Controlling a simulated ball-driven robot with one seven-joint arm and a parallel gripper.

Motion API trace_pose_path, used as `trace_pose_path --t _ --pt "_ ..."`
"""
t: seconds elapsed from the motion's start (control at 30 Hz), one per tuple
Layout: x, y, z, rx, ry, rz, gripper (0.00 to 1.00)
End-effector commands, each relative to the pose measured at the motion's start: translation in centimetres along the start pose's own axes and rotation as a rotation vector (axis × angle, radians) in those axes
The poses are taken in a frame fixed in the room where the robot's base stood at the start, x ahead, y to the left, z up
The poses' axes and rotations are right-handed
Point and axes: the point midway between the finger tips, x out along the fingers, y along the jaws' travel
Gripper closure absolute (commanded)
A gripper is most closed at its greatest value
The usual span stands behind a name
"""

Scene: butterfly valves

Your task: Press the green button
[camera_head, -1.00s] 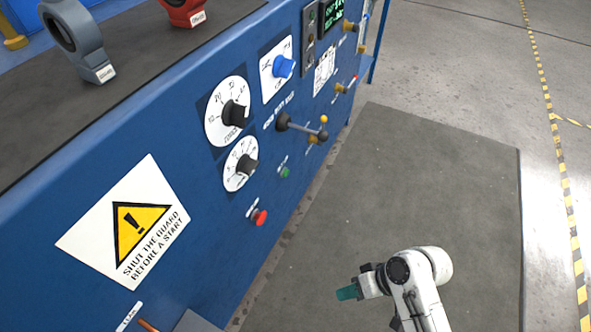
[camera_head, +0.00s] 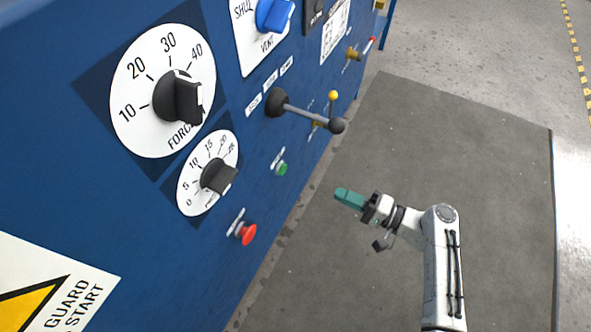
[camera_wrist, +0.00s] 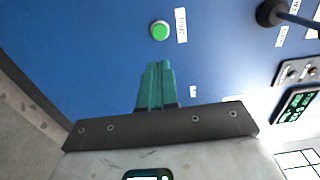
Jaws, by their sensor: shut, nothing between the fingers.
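The green button (camera_head: 281,168) is a small round button on the blue panel, below the black-knobbed lever and right of the lower dial. It also shows in the wrist view (camera_wrist: 159,30), with a white label beside it. My gripper (camera_head: 345,197) has green fingers held together, with nothing between them. It is in front of the panel, right of and a little below the button in the head view, with a gap between. In the wrist view my fingertips (camera_wrist: 158,66) point toward the panel, just below the button in the picture, apart from it.
A red button (camera_head: 247,234) sticks out lower left of the green one. A lever (camera_head: 305,114) with a black knob juts from the panel above. Two dials (camera_head: 178,98) are at the left. The grey floor mat (camera_head: 450,150) is clear around my arm.

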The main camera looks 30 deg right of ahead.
Motion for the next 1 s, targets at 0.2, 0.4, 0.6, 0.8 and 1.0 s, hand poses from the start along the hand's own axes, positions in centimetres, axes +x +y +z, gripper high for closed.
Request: trace_pose_path --t 0.2,0.4,0.6,0.8,1.0 --pt "0.1 -0.1 0.0 -0.001 -0.002 0.002 1.00" --pt "1.4 0.0 0.0 -0.002 -0.004 0.002 1.00" --pt "5.1 0.1 0.1 -0.002 -0.007 0.002 1.00" --pt "9.1 0.1 0.1 -0.003 -0.006 0.002 1.00" --pt "12.2 0.1 0.1 -0.002 -0.006 0.002 1.00"
